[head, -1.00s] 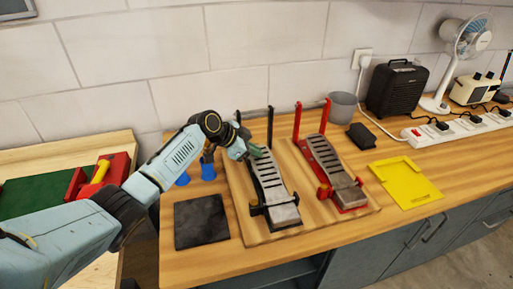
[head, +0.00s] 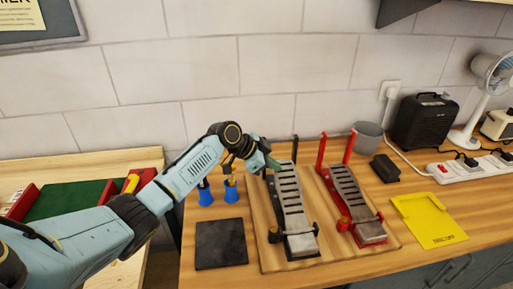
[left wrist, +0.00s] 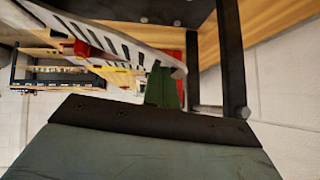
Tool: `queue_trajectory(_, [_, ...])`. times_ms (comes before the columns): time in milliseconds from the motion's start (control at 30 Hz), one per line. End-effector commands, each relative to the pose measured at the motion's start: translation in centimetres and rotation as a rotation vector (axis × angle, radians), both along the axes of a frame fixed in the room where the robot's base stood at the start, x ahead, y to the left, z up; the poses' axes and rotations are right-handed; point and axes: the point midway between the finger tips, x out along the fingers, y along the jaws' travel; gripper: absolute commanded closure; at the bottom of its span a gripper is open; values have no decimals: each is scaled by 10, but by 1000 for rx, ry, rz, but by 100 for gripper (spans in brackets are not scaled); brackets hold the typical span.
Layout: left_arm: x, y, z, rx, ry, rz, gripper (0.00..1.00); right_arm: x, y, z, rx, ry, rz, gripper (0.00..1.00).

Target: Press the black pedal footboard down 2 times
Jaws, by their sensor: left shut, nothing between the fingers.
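The black pedal (head: 292,205) has a grey slotted footboard and a black frame with upright posts. It stands on a wooden board, left of a similar red pedal (head: 357,205). My left gripper (head: 270,163) is shut and empty at the upper end of the black pedal's footboard. In the left wrist view its green fingertips (left wrist: 163,88) show close by the slotted footboard (left wrist: 125,45) and a black post (left wrist: 232,60). I cannot tell whether they touch the footboard. My right gripper is out of view.
A dark square pad (head: 221,244) lies left of the wooden board (head: 266,254). A yellow tray (head: 430,220), a small black box (head: 385,168) and a grey cup (head: 367,135) are to the right. A tiled wall closes the back.

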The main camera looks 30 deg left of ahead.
Motion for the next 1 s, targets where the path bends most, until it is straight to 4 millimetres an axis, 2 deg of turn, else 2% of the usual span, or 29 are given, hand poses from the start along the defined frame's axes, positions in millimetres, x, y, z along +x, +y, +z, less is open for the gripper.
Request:
queue_trajectory(33, [-7, 9, 4, 6, 2, 2, 100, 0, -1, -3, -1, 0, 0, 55])
queue_trajectory(200, [-23, 26, 30, 3, 1, 0, 100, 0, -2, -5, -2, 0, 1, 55])
queue_trajectory(400, [-34, 37, 48, 0, 1, -1, 100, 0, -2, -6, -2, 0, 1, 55])
queue_trajectory(1000, [-37, 39, 53, -2, 0, 0, 100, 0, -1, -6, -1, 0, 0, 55])
